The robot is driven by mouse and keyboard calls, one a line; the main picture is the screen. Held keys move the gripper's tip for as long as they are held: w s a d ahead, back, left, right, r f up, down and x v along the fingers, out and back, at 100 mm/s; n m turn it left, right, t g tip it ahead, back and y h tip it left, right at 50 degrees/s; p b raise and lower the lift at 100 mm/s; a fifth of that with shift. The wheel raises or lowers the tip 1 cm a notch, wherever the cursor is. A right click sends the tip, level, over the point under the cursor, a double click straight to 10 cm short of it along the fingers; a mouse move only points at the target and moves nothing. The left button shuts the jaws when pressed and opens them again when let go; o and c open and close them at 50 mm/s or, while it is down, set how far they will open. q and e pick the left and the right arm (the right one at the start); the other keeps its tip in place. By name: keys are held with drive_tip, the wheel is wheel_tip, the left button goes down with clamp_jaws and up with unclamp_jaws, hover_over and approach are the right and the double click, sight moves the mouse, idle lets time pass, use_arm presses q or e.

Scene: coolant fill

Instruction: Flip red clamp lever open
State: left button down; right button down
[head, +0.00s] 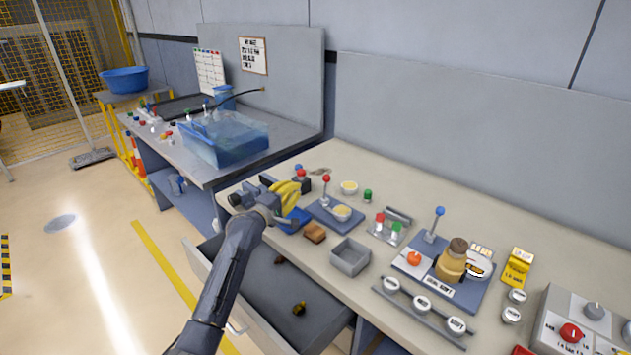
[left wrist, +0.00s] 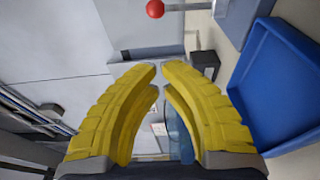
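A red-knobbed lever (head: 326,179) stands on a blue base plate (head: 321,213) on the bench, just right of my left gripper. A second red knob (head: 301,173) shows just beyond the gripper, on a dark block. My left gripper (head: 290,192) has yellow fingers, is at the bench's left end and holds nothing. In the left wrist view its fingers (left wrist: 160,78) curve towards each other with a narrow gap between the tips. A red ball (left wrist: 155,9) on a grey rod is beyond the tips there; I cannot tell which knob it is. My right gripper is not in view.
A blue tray (left wrist: 275,85) is close beside the fingers. An open drawer (head: 265,300) lies below. A blue-liquid tank (head: 222,140) stands on the far bench.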

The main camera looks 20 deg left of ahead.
sight(326, 187)
use_arm(q)
drive_tip(key=w+d, duration=0.1)
drive_tip(key=w, duration=0.1)
drive_tip(key=w+d, duration=0.1)
drive_tip(key=w, duration=0.1)
drive_tip(key=w+d, duration=0.1)
drive_tip(key=w, duration=0.1)
drive_tip(key=shift+w+d, duration=0.1)
drive_tip(key=shift+d, duration=0.2)
drive_tip(key=shift+w+d, duration=0.35)
drive_tip(key=shift+d, duration=0.2)
drive_tip(key=shift+w+d+r, duration=0.15)
drive_tip(key=shift+w+d, duration=0.15)
drive_tip(key=shift+w, duration=0.2)
drive_tip(key=shift+w+d+r, duration=0.1)
drive_tip(key=shift+w+d, duration=0.15)
drive_tip(key=shift+w, duration=0.25)
